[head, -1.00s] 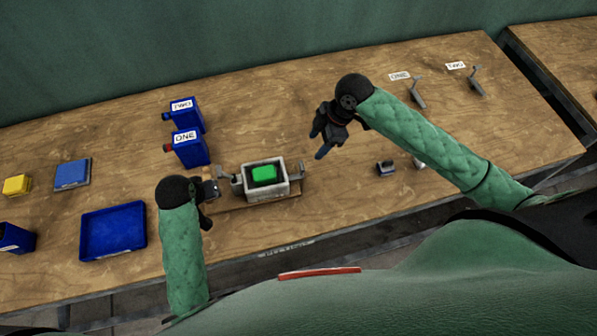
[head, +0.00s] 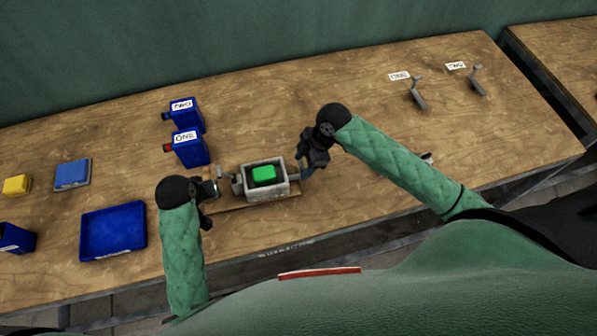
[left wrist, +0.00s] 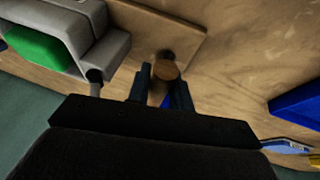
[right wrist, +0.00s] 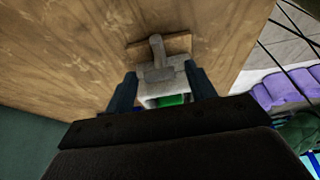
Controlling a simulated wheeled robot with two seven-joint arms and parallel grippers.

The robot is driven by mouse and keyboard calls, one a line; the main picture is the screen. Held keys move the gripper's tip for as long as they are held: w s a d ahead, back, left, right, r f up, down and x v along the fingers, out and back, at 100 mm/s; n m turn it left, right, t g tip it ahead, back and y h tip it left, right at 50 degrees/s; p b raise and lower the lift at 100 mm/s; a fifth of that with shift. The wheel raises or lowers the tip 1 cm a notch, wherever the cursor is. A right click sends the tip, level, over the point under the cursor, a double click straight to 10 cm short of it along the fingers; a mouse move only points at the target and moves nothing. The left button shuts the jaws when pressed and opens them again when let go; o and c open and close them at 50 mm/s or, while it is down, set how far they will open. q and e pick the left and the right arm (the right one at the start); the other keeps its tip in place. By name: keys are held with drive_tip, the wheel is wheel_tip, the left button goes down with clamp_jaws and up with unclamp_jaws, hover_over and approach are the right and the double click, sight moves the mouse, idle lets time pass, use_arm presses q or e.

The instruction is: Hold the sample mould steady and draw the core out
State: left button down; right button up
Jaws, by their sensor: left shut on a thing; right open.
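The sample mould (head: 282,193), a grey box with a green block (head: 264,174) inside, stands on a wooden board (head: 226,208). Grey handle-like parts stick out at its sides. The mould also shows in the left wrist view (left wrist: 100,57) and right wrist view (right wrist: 150,89). My left gripper (left wrist: 162,84) is shut on a brown round-topped peg (left wrist: 166,70) beside the mould. My right gripper (right wrist: 163,86) is open at the mould's right side, a grey projecting part (right wrist: 157,50) showing between and beyond its fingers. I cannot tell which part is the core.
Grey tools (head: 417,95) lie by labels at the right.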

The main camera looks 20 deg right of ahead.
drive_tip(key=shift+x, duration=1.65)
drive_tip(key=shift+c, duration=0.4)
drive_tip(key=c, duration=1)
